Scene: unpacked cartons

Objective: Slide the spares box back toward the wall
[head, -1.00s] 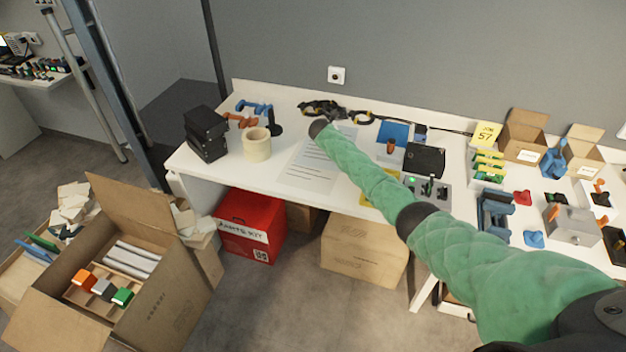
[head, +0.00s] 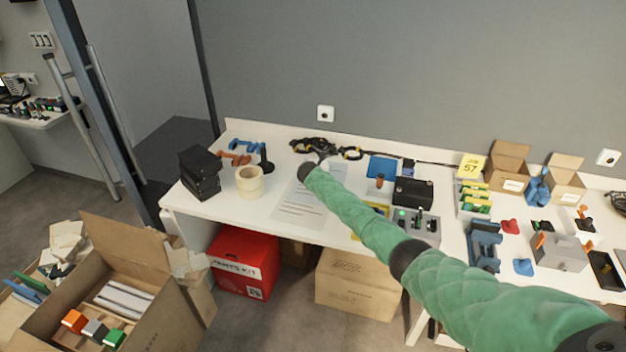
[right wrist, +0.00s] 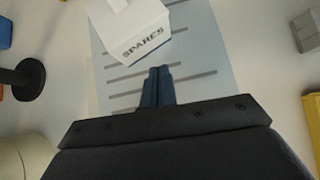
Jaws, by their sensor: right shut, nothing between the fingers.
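The spares box (right wrist: 138,30) is a small white box with the word SPARES on its near face. In the right wrist view it sits at the top, slightly turned, on a printed sheet (right wrist: 190,58). I cannot make it out in the head view, where my green right arm covers that area. My right gripper (right wrist: 158,72) is shut and empty, its fingertips pointing at the box's lettered side. They are just short of its lower edge in the picture; I cannot tell whether they touch. My left gripper is not in view.
The white table (head: 225,205) backs onto a grey wall (head: 400,70). A tape roll (head: 249,183), a black stand (head: 265,160) and stacked black boxes (head: 200,172) are left of the sheet. Black-and-yellow gear (head: 320,147) lies behind it. A black case (head: 412,192) is right.

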